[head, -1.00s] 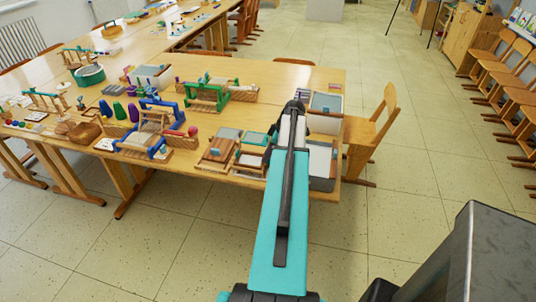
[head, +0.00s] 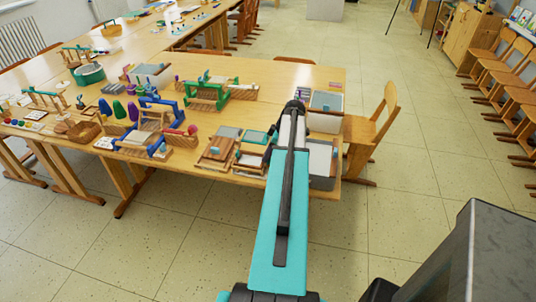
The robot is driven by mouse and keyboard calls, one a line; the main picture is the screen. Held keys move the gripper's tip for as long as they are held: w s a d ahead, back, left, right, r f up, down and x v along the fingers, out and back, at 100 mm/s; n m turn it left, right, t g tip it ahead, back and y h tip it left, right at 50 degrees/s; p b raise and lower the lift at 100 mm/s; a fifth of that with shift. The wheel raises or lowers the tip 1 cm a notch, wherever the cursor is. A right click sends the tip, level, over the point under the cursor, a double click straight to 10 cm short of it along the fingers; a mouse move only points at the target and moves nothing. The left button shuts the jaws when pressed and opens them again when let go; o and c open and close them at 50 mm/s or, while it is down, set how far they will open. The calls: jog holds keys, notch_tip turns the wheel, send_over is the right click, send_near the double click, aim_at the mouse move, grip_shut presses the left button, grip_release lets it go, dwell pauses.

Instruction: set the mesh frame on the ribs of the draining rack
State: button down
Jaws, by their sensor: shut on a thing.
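My arm reaches out over the right end of the near table and hides much of what is at its tip. A small dark part of my gripper (head: 272,134) shows just left of the arm; its fingertips are too small to make out clearly. A small teal-edged grey panel (head: 255,137), which looks like the mesh frame, lies against the gripper's left side. Below it is a wooden framed piece (head: 249,160), perhaps the draining rack; its ribs are too small to tell. I cannot tell whether the panel touches it.
A wooden tray (head: 216,155) and a grey board (head: 229,132) lie left of the gripper. A grey bin (head: 323,182) stands right of the arm, with another bin (head: 325,122) behind it. Small looms (head: 207,95) crowd the table leftwards. A chair (head: 376,130) stands at the right.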

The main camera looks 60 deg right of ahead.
jog(key=c, duration=1.5)
grip_release()
jog(key=shift+o, duration=0.2)
jog(key=b+v, duration=0.3)
jog(key=v, duration=1)
jog(key=shift+s+r, duration=0.15)
jog(key=shift+r, duration=0.2)
